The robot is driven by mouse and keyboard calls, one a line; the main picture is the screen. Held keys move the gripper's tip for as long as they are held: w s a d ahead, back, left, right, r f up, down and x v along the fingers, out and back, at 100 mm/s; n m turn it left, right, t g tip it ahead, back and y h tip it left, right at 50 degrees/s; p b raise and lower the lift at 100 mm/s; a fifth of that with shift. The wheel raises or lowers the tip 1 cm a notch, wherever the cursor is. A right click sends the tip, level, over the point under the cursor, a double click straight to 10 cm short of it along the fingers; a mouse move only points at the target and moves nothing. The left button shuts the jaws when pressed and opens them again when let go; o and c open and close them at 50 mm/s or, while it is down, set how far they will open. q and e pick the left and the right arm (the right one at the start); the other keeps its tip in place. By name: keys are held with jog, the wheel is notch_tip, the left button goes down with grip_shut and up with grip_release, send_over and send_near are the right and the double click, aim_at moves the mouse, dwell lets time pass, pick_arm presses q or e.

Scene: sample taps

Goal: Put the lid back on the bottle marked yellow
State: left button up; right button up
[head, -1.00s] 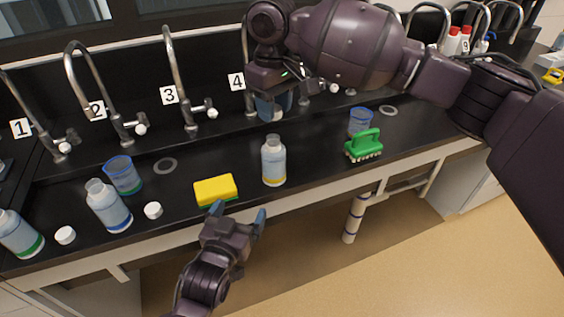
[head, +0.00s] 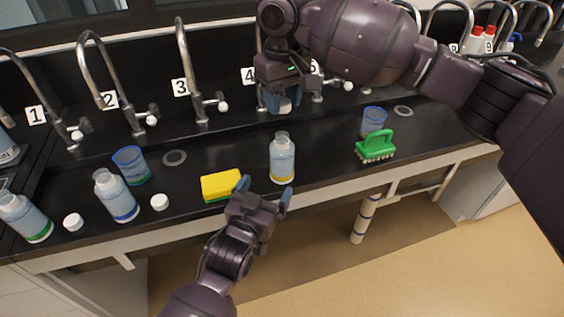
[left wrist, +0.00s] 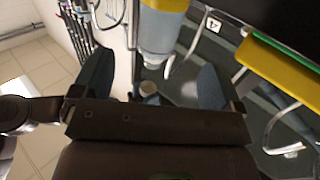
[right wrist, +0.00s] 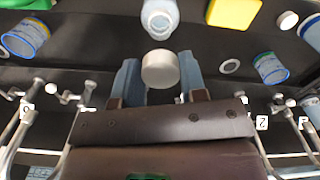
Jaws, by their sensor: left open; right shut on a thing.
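The bottle marked yellow (head: 282,160) stands upright and open near the bench's front edge, with a yellow band at its base. It also shows in the left wrist view (left wrist: 163,32), roughly in line with the gap between the fingers. My left gripper (head: 264,192) is open and empty, just in front of the bottle and low. My right gripper (head: 282,100) is shut on a white lid (right wrist: 160,69) behind and above the bottle. The lid is apart from the bottle's mouth (right wrist: 158,22).
A yellow sponge (head: 221,186) lies left of the bottle; a green brush (head: 376,148) and a blue cup (head: 374,121) are right. Blue-marked (head: 116,196) and green-marked (head: 24,217) bottles stand left, with loose white lids (head: 159,202) beside them. Taps (head: 190,75) line the back.

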aim_at(283, 158)
pick_arm(q)
jog(key=x, duration=1.1)
jog(key=c, duration=1.4)
jog(key=shift+o, duration=0.2)
pick_arm(e)
jog(key=shift+f, duration=2.5)
jog(key=shift+f, duration=0.15)
jog(key=shift+f, duration=0.75)
jog(key=shift+f, duration=0.55)
